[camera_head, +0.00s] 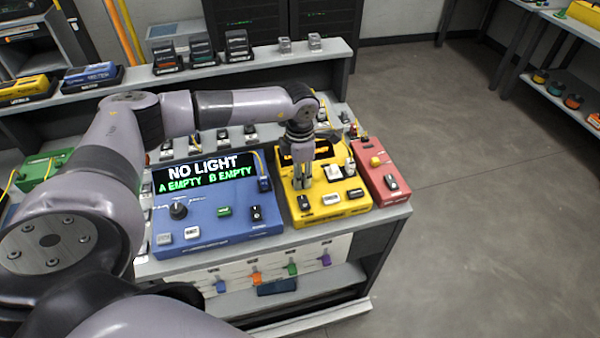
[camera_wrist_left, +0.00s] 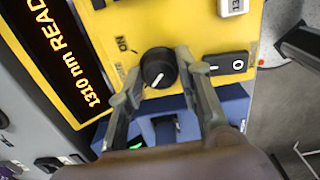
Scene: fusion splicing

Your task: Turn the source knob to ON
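The yellow source unit (camera_head: 335,212) stands on the bench, between a blue unit and a red unit. In the left wrist view its face (camera_wrist_left: 152,28) carries a display (camera_wrist_left: 62,52) reading "1310 nm READ…", cut off by the picture edge. Its round black knob (camera_wrist_left: 158,67) has a white mark on its lower side in the picture; an ON label (camera_wrist_left: 123,45) is up and left of it. My left gripper (camera_head: 302,187) points down at the unit, hiding the knob in the head view. In the wrist view its fingers (camera_wrist_left: 158,68) straddle the knob, seemingly with small gaps. My right gripper is not in view.
The blue unit (camera_head: 205,222) with a "NO LIGHT" screen stands at left, the red unit (camera_head: 381,180) at right. A black rocker switch (camera_wrist_left: 226,65) is close beside one finger. A shelf (camera_head: 270,57) with devices runs behind. Floor at right is clear.

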